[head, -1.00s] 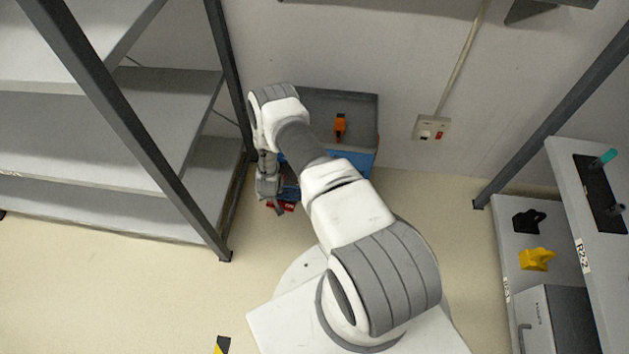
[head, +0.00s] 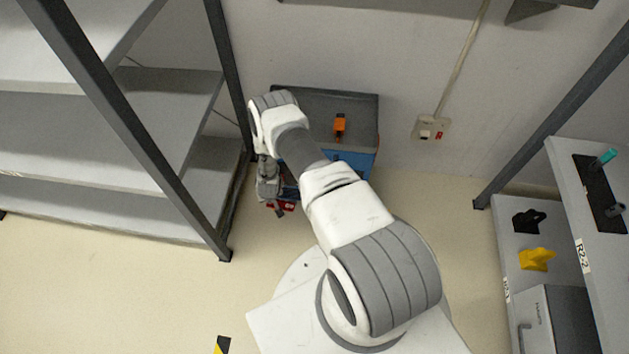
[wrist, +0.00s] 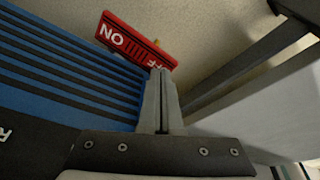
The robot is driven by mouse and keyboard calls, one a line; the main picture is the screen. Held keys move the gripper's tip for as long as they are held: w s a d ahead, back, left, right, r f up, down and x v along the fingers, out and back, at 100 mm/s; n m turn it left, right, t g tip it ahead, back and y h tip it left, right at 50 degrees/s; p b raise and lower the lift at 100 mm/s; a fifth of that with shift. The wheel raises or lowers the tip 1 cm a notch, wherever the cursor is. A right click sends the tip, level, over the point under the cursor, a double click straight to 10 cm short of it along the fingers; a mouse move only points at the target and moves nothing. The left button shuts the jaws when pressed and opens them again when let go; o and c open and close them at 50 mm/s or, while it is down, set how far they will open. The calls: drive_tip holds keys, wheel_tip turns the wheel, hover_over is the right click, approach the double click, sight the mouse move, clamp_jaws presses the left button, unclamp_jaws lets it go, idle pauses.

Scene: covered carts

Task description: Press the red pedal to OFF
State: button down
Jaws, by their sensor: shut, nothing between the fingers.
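The red pedal (wrist: 137,40) shows in the wrist view with white ON lettering on its left part and OFF lettering, partly hidden, on its right part. It juts out beyond the blue cart's ribbed side (wrist: 60,75). My gripper (wrist: 162,72) is shut and empty; its fingertips overlap the OFF end of the pedal in this view. I cannot tell whether they touch it. In the head view a little of the red pedal (head: 289,206) shows beside my gripper (head: 280,213), low at the cart's near left side. My arm hides much of the cart.
The blue cart (head: 355,160) has a grey top (head: 358,107) with an orange object (head: 339,126) on it. A grey shelf rack (head: 110,120) stands close on the left. A wall switch (head: 431,128) and another rack (head: 515,265) are on the right. The floor in front is clear.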

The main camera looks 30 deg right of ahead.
drive_tip(key=shift+f, duration=0.4)
drive_tip(key=shift+r, duration=0.1)
drive_tip(key=shift+r+p, duration=2.45)
drive_tip(key=shift+r, duration=1)
drive_tip(key=shift+s, duration=0.1)
